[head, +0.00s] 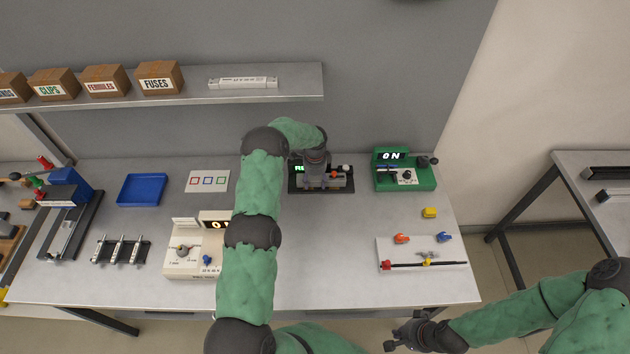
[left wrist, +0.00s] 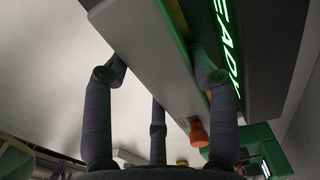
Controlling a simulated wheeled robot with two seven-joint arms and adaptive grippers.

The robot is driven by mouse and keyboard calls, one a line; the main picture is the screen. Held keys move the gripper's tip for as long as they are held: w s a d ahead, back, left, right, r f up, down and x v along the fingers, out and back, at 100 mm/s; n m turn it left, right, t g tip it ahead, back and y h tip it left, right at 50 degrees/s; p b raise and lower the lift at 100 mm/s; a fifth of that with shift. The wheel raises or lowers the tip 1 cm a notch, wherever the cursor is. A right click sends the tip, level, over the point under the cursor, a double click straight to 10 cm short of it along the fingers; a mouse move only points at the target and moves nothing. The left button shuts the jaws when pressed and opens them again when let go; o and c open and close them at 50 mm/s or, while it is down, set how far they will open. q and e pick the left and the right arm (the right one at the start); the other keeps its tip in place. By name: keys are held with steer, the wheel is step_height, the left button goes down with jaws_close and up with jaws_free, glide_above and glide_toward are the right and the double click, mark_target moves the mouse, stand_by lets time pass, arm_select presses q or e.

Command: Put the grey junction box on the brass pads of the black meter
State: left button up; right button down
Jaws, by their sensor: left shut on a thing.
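The black meter (head: 347,188) stands at the back middle of the table, its green display lit; in the left wrist view its dark body (left wrist: 262,60) shows "READY" lettering in part. My left gripper (head: 318,178) reaches down over the meter from above. In the left wrist view its fingers (left wrist: 155,75) are closed around the grey junction box (left wrist: 150,45), close beside the meter's face. The brass pads are hidden, so I cannot tell whether the box touches them. My right gripper (head: 400,338) is off the table's front edge, apart from everything; its jaws are unclear.
A green device (head: 405,172) reading "ON" stands right of the meter. A cream device (head: 193,255) stands front left, partly behind my left arm. A blue tray (head: 142,190) lies at the back left. A white board (head: 420,250) with small coloured parts lies right.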

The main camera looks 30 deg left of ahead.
mark_target(315, 179)
arm_select(q)
steer(key=o, duration=1)
steer(key=shift+f, duration=0.15)
steer(key=shift+c, duration=0.2)
steer(key=shift+r, duration=3.95)
